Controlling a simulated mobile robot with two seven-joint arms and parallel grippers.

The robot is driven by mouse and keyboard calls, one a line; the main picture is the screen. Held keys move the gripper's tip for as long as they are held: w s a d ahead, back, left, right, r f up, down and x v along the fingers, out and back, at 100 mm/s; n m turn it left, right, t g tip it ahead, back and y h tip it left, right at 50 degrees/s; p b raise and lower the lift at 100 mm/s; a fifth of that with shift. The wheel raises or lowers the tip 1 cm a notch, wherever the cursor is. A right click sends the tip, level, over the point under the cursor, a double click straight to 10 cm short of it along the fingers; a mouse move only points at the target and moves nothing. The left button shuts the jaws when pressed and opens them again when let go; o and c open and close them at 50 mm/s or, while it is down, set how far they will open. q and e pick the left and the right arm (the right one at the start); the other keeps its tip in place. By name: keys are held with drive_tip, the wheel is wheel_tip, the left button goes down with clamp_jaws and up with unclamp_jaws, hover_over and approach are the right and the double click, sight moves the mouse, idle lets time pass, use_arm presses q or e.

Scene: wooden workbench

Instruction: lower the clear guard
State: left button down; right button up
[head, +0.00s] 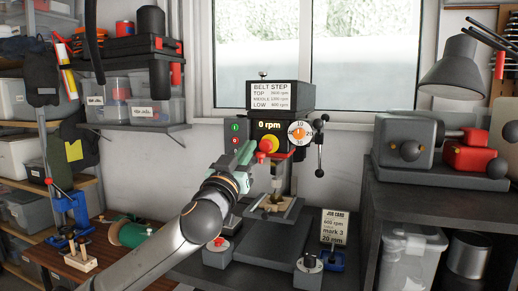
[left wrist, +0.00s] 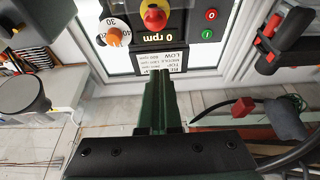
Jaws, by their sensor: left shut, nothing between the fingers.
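The drill press (head: 281,98) stands on the bench at the middle of the head view, its display reading 0 rpm. I cannot clearly make out the clear guard; a red part (head: 284,154) shows below the press's yellow and red stop button (head: 268,144). My left gripper (head: 247,148) is shut and empty in front of the left side of the press head, partly covering it. In the left wrist view its green fingers (left wrist: 160,74) are together, in front of the belt step label (left wrist: 161,62). I cannot tell whether they touch anything. My right gripper is not in view.
A wooden piece (head: 272,212) lies on the press table below the chuck. A feed handle (head: 320,160) stands out at the press's right. A job card (head: 334,229) and a grey box with a red button (head: 218,252) stand in front. A grey lamp (head: 453,72) is at right.

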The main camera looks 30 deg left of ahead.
use_arm(q)
drive_tip(key=p+x, duration=0.2)
drive_tip(key=x, duration=0.4)
wheel_tip(320, 180, down, 4)
drive_tip(key=shift+d+f, duration=0.1)
drive_tip(key=shift+f, duration=0.05)
drive_tip(key=shift+b, duration=0.3)
